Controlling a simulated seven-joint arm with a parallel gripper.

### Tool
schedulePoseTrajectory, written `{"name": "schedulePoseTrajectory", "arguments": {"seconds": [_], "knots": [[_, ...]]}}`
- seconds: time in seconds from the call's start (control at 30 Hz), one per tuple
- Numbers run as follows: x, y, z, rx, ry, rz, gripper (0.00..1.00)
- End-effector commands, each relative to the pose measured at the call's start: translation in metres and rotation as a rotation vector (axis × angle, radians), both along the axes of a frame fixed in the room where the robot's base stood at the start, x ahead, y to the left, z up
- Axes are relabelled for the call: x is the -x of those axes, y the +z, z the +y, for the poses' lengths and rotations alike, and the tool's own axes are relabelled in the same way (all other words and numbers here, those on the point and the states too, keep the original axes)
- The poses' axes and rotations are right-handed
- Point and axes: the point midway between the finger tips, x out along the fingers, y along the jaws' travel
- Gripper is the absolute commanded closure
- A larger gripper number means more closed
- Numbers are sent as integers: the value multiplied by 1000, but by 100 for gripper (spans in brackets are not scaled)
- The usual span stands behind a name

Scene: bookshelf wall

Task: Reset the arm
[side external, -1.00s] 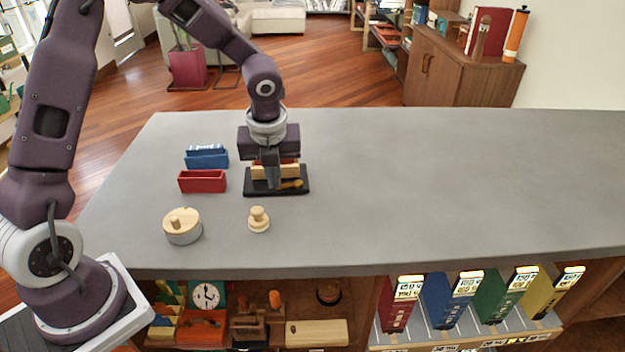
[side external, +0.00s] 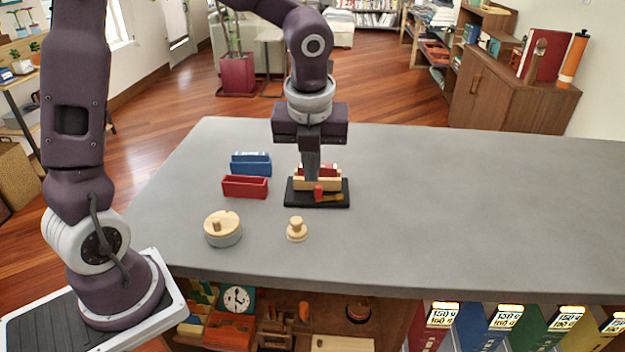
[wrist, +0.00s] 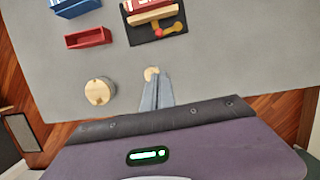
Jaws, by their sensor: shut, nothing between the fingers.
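My gripper (side external: 311,172) points straight down over the grey counter, in front of or above the black tray in the side view. In the wrist view its fingers (wrist: 157,82) are together with nothing between them. The black tray (side external: 341,201) carries a wooden holder (side external: 330,184) with red items in it and a small red and yellow tool (side external: 328,197). The fingers partly hide the holder in the side view. I cannot tell the exact height of the fingertips above the counter.
Left of the tray stand a blue box (side external: 251,168) and a red box (side external: 245,187). A round wooden-lidded pot (side external: 223,229) and a small wooden knobbed piece (side external: 297,229) stand nearer the front edge. The counter's right side (side external: 490,210) is clear. Coloured binders (side external: 490,325) sit below.

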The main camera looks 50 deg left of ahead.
Motion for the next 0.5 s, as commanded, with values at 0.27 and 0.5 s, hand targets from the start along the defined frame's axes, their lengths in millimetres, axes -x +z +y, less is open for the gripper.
{"name": "schedulePoseTrajectory", "arguments": {"seconds": [0.27, 0.5], "knots": [[0, 2, 0, 0, 0, 0, 100], [53, 41, 3, 64, 527, -177, 100]]}}
